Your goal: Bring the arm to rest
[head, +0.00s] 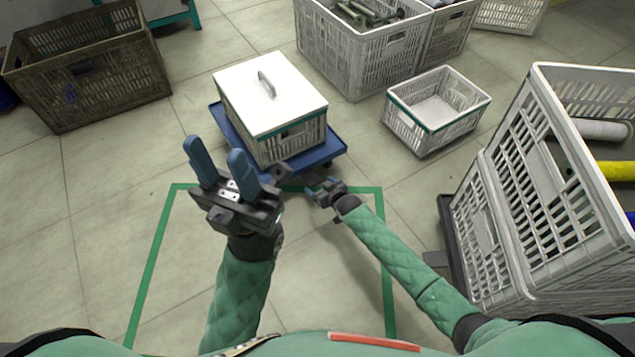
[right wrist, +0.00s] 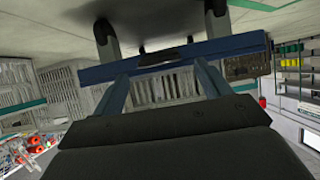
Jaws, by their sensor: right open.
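My left gripper (head: 215,150) is raised in the head view, with its two blue fingers apart and nothing between them. My right arm (head: 405,265) reaches forward from the lower right. My right gripper (head: 310,184) is low at the near edge of a blue dolly (head: 333,150), which partly hides its fingers. In the right wrist view its fingers (right wrist: 163,75) are apart, with the tips at the dolly's blue edge (right wrist: 170,60); whether they touch it I cannot tell. A white crate with a handled lid (head: 270,95) stands on the dolly.
A green line frame (head: 158,240) marks the floor before me. A small empty crate (head: 437,112) stands right of the dolly. A large crate with rolls (head: 520,210) stands close on the right. A brown crate (head: 92,70) is far left. Left floor is clear.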

